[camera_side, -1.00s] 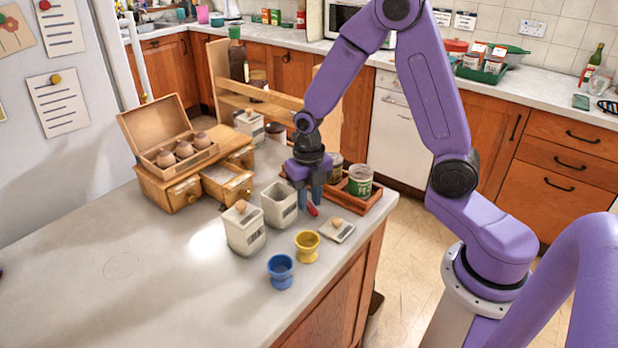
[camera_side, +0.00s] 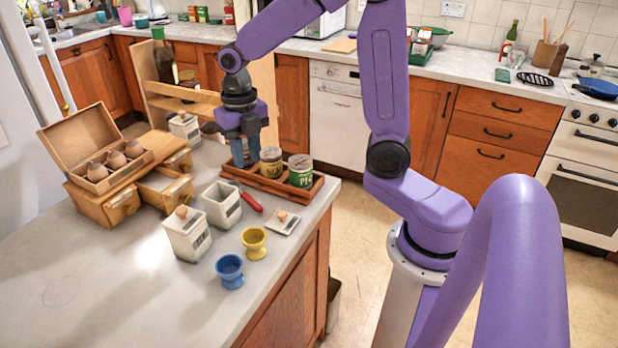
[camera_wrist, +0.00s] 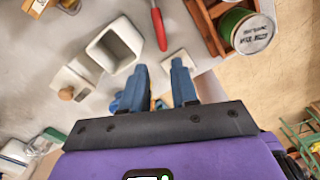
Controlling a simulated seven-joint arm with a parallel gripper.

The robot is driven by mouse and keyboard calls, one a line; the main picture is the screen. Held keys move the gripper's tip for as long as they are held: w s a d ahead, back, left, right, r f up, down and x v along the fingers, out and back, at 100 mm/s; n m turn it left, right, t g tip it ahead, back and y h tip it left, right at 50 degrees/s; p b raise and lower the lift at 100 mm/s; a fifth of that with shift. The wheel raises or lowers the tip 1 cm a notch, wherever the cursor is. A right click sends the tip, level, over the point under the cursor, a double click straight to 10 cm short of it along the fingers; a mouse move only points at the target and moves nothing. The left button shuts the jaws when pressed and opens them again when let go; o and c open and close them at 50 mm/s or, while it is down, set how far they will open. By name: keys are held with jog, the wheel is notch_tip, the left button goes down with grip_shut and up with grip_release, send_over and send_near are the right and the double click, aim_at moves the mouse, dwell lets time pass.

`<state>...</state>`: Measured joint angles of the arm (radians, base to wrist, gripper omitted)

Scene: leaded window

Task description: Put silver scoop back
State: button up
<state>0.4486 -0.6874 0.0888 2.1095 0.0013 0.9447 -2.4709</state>
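A tool with a red handle (camera_side: 251,202) and thin silvery shaft lies on the counter beside the open white canister (camera_side: 222,218). It may be the silver scoop, but its far end is unclear. The handle also shows in the wrist view (camera_wrist: 160,30). No other scoop is clearly visible. My gripper (camera_side: 245,164) is above the counter, behind the tool, in front of the wooden tray in the side view. In the wrist view my gripper (camera_wrist: 159,66) has its fingers apart, with nothing held between them. The open canister looks empty in the wrist view (camera_wrist: 115,46).
The wooden tray (camera_side: 318,188) holds two jars. A lidded canister (camera_side: 188,240), yellow cup (camera_side: 254,244), blue cup (camera_side: 230,270) and small white slab (camera_side: 284,223) stand nearby. A drawer unit (camera_side: 96,206) has an open drawer (camera_side: 163,190). The left front counter is clear.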

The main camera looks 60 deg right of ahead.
jog(key=s+a+m, duration=0.2)
jog(key=s+m, duration=0.7)
jog(key=s, duration=0.2)
jog(key=s+a+m, duration=0.2)
jog(key=s+m, duration=0.7)
jog(key=s, duration=0.3)
jog(key=shift+s+a, duration=0.2)
jog(key=shift+s, duration=0.05)
jog(key=shift+c, duration=0.3)
